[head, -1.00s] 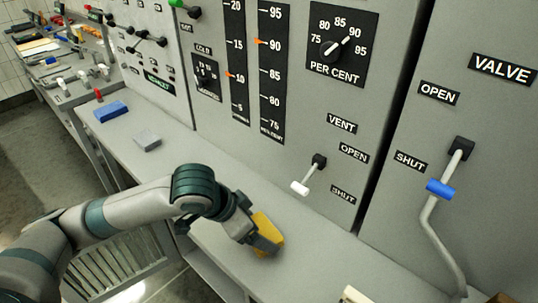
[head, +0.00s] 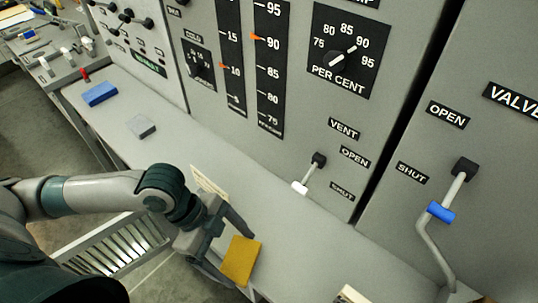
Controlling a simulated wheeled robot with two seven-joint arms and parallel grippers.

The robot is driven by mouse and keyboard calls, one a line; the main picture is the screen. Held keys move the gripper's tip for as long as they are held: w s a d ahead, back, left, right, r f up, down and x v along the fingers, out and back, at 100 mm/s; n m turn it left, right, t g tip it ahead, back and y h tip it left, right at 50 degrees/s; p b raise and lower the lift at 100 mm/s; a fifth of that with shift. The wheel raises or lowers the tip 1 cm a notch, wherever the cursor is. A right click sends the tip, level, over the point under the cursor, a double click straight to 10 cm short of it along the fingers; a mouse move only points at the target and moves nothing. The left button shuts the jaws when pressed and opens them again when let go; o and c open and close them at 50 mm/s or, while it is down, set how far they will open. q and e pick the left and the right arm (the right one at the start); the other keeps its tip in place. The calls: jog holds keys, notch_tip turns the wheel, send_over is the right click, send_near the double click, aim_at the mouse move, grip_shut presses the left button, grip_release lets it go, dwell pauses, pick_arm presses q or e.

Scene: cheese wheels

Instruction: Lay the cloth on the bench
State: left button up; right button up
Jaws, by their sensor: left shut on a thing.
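The yellow cloth (head: 241,261) is a small, flat, folded-looking piece at the lower middle of the head view. My left gripper (head: 228,252) is shut on it, with its fingers at the cloth's left side and the cloth sticking out to the right. The cloth is near the front edge of the grey bench (head: 310,240); I cannot tell whether it touches the top. My right gripper is not in view.
A blue block (head: 100,94) and a grey block (head: 141,127) lie farther left on the bench. A pale card (head: 209,183) shows behind my left wrist. A white-handled vent lever (head: 309,175) and a blue-gripped valve lever (head: 441,212) stick out from the panel.

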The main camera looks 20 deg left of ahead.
aim_at(252, 242)
pick_arm(q)
jog(key=shift+w+d+f+b, duration=0.1)
jog(key=shift+w+f+b, duration=0.15)
jog(key=shift+w+b, duration=0.35)
jog(key=w+b, duration=0.1)
jog(key=w+d+b, duration=0.1)
jog(key=w+b, duration=0.1)
jog(key=shift+w+d, duration=0.1)
jog(key=shift+d, duration=0.15)
jog(key=w+d+p, duration=0.1)
jog(key=w, duration=0.3)
jog(key=w+d+p, duration=0.1)
jog(key=w+d, duration=0.1)
jog(key=w, duration=0.1)
jog(key=w+d+p, duration=0.1)
jog(key=w+p, duration=0.1)
jog(key=w, duration=0.2)
jog(key=shift+w+d+r, duration=0.3)
jog(key=shift+d, duration=0.1)
jog(key=shift+w+d+f, duration=0.1)
jog(key=shift+w+d, duration=0.05)
jog(key=shift+w, duration=0.3)
